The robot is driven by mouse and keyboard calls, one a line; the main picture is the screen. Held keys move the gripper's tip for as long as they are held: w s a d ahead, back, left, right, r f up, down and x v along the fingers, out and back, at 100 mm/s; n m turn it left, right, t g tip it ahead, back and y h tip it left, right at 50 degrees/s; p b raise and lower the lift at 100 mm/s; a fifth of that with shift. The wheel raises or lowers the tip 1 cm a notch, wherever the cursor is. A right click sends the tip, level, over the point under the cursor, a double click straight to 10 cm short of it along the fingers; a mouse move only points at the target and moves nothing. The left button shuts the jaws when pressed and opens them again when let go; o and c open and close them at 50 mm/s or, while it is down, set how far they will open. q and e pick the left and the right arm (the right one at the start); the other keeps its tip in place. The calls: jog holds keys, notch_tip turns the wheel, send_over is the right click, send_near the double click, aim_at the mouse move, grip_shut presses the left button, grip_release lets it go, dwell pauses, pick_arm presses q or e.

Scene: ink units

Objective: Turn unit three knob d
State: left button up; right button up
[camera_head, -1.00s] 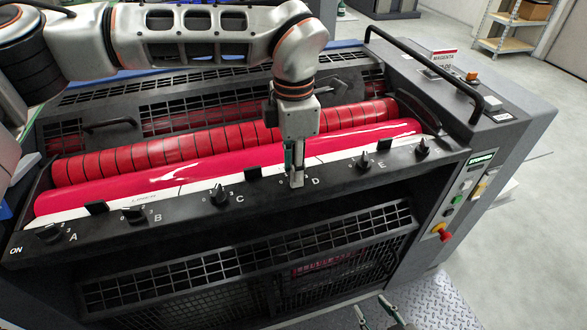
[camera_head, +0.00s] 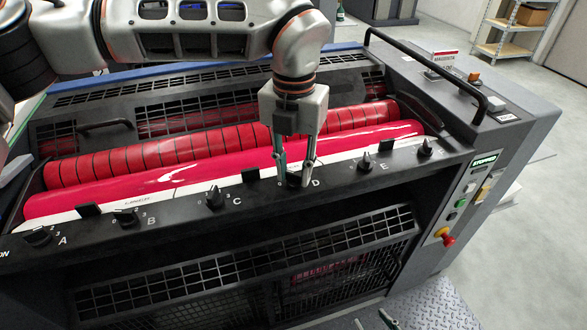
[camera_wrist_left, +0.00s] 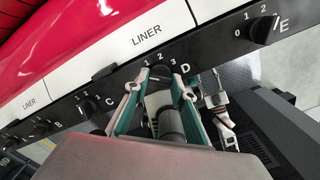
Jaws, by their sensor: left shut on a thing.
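The magenta printing unit has a dark rail (camera_head: 335,172) with a row of black knobs lettered A to E. Knob D (camera_head: 294,182) is between the fingertips of my left gripper (camera_head: 294,178), which points down and is shut on it. The left wrist view shows knob D (camera_wrist_left: 160,72) between the two fingertips, beside the printed D and scale numbers. Its exact pointer direction is hard to tell. Only the fingertips of my right gripper (camera_head: 374,321) show at the bottom edge of the head view; they are apart and empty.
Knob C (camera_head: 214,197) is to the left and knob E (camera_head: 366,161) to the right, both clear of the fingers. Red rollers (camera_head: 180,158) lie behind the rail. A control panel with a red button (camera_head: 446,238) is on the right side.

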aim_at(295, 174)
pick_arm(q)
jog(key=shift+d+r+n, duration=0.1)
jog(key=shift+n, duration=2.2)
jog(key=shift+w+b, duration=0.1)
jog(key=shift+b, duration=0.2)
jog(key=o, duration=1.1)
notch_tip(295, 174, up, 12)
jog(key=shift+f, duration=0.1)
